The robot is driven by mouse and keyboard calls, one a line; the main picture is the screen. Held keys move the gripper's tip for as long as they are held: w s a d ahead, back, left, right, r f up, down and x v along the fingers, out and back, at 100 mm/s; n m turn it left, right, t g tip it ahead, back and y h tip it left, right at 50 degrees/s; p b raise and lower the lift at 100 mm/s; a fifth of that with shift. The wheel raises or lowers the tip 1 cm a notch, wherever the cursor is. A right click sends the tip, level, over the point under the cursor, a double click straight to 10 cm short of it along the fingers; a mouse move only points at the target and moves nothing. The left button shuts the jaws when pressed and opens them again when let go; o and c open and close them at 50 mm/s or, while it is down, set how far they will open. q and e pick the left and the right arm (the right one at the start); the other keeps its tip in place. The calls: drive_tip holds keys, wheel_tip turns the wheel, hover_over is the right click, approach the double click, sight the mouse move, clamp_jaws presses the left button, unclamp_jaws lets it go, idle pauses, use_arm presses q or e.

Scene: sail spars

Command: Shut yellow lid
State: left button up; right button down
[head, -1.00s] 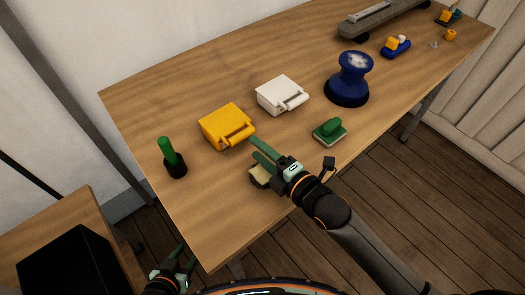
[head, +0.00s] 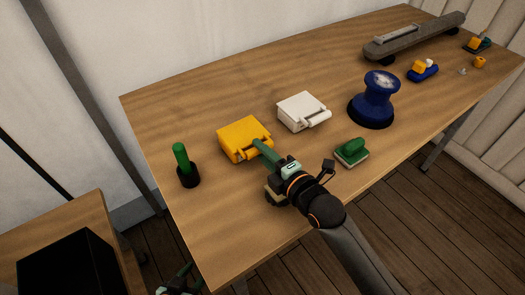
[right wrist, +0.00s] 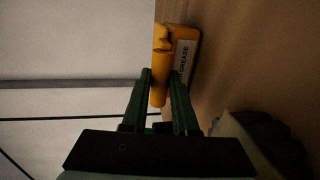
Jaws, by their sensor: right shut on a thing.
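The yellow box (head: 242,137) with its yellow lid stands on the wooden table, its front bar facing me. In the right wrist view the yellow bar (right wrist: 159,66) reaches between the fingers, and a label reading "GREASE" (right wrist: 184,62) shows beside it. My right gripper (head: 262,148) is at the front of the box, shut on the bar; it also shows in the right wrist view (right wrist: 160,90). The lid looks flat on top; I cannot tell whether it is fully down. My left gripper (head: 180,280) is low at the bottom edge, mostly cut off, away from the table.
A white box (head: 299,110) stands right of the yellow one. A cream thing (head: 273,193) is partly hidden beneath my right gripper.

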drive_tip(key=shift+w+a+r+p, duration=0.1)
drive_tip(key=shift+w+r+p, duration=0.1)
drive_tip(key=shift+r+p, duration=0.95)
drive_tip(key=shift+w+a+r, duration=0.1)
drive_tip(key=shift+r, duration=0.3)
drive_tip(key=shift+p, duration=0.3)
